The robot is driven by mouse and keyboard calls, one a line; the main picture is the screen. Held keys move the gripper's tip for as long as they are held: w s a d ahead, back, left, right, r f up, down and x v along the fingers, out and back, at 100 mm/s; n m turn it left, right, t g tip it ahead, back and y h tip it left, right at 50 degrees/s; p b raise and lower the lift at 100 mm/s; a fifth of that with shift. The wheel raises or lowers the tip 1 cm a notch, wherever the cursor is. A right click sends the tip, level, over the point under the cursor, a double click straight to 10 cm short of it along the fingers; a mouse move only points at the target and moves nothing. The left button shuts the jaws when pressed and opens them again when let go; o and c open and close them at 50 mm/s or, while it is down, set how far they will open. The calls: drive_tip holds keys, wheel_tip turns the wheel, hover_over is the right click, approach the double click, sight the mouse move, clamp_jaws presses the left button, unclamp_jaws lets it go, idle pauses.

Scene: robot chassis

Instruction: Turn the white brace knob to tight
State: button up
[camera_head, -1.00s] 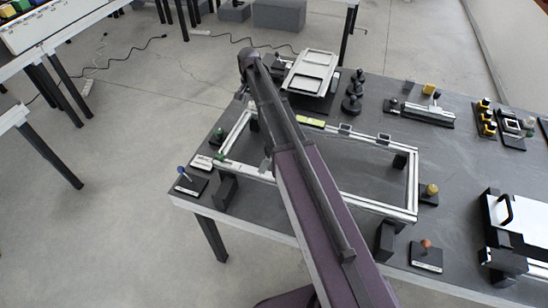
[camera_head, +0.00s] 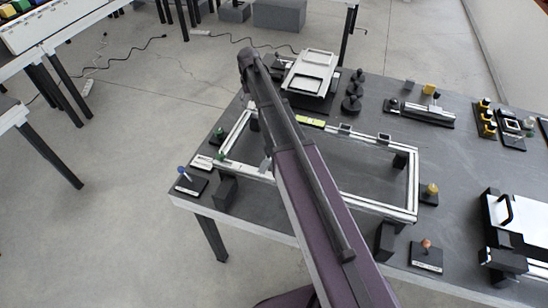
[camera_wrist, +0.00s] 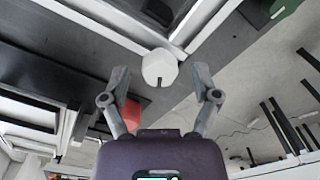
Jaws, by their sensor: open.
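The white knob (camera_wrist: 159,67) shows in the wrist view, with a dark notch in its lower edge. It sits beside a pale frame rail (camera_wrist: 210,22). My gripper (camera_wrist: 161,73) is open, with one finger left of the knob and one right of it. Gaps show between the knob and both fingers, so neither appears to touch it. In the head view, my arm covers part of the rectangular frame (camera_head: 375,205), and I cannot make out the white knob there.
On the dark table, a blue-topped knob (camera_head: 183,171), an orange knob (camera_head: 426,244) and a yellow knob (camera_head: 432,189) stand around the frame. Black blocks (camera_head: 225,190) stand at its near side. A white-topped unit (camera_head: 515,215) is at the right.

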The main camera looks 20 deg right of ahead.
sight(251, 103)
drive_tip(key=n, duration=0.5)
drive_tip(key=shift+n, duration=0.4)
drive_tip(key=n, duration=0.5)
drive_tip(key=shift+a+n, duration=0.1)
drive_tip(key=shift+n, duration=0.2)
wheel_tip(251, 103, up, 14)
drive_tip(key=p, duration=1.4)
drive_tip(key=s+f+m+b, duration=0.3)
drive_tip(key=s+f+b, duration=0.1)
drive_tip(key=s, duration=0.6)
drive_tip(key=s+f+m+b, duration=0.4)
drive_tip(key=s, duration=0.6)
drive_tip(key=s+f+m+b, duration=0.4)
drive_tip(key=s, duration=0.6)
drive_tip(key=shift+f, duration=0.2)
drive_tip(key=shift+s, duration=0.15)
idle(0.4)
